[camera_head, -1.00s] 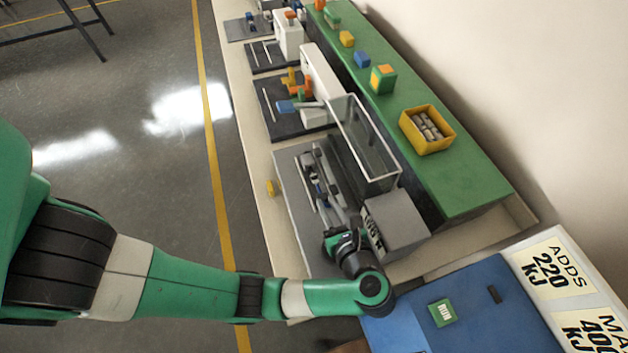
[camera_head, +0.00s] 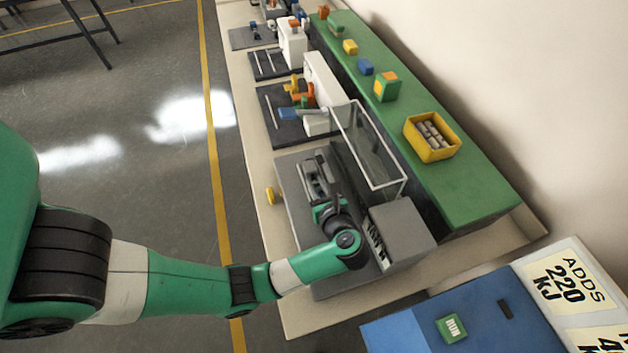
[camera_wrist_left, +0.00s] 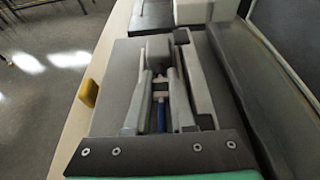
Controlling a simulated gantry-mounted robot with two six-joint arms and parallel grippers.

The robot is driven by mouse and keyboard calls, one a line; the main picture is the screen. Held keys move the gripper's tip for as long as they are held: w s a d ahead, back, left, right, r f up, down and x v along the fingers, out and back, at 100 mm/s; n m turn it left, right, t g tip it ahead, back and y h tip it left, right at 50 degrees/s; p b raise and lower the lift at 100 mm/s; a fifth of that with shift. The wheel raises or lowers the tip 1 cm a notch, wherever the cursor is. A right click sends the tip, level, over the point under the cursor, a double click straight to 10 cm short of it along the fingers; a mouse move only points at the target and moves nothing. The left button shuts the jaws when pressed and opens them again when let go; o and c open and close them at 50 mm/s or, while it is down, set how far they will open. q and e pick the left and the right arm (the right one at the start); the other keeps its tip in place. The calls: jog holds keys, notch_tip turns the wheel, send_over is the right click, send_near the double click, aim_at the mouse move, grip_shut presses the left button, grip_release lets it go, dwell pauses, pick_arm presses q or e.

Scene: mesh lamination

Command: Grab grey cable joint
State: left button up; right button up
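My left gripper (camera_head: 318,180) is low over the dark grey plate (camera_head: 292,190) of the nearest station, partly hidden by my wrist. In the left wrist view its two grey fingers (camera_wrist_left: 160,105) are apart. A small pale piece (camera_wrist_left: 159,87) and a blue rod (camera_wrist_left: 161,117) show in the gap between them; I cannot tell whether a finger touches them. I cannot tell for sure which piece is the grey cable joint. Several grey cylindrical pieces (camera_head: 432,132) lie in a yellow bin on the green shelf. My right gripper is not in view.
A clear-walled guard (camera_head: 370,150) and a grey box (camera_head: 402,232) stand right of the gripper. A small yellow block (camera_head: 271,195) sits at the plate's left edge. The yellow bin (camera_head: 433,156) is on the green shelf (camera_head: 450,180). A blue panel (camera_head: 400,325) is at lower right.

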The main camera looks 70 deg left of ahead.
pick_arm(q)
grip_shut()
jog(key=shift+r, duration=0.1)
dwell(0.3)
jog(key=shift+r, duration=0.2)
jog(key=r+p, duration=0.1)
jog(key=r, duration=0.1)
jog(key=s+d+r+p, duration=0.1)
jog(key=r, duration=0.1)
jog(key=r+p, duration=0.1)
jog(key=r, duration=0.1)
jog(key=shift+s+d+r+p, duration=0.15)
jog(key=shift+s+d+p, duration=0.2)
jog(key=shift+p, duration=0.05)
jog(key=s+d+r+p, duration=0.6)
jog(key=s+p, duration=0.3)
jog(key=p, duration=0.5)
jog(key=shift+d+p, duration=0.35)
jog(key=shift+d, duration=0.35)
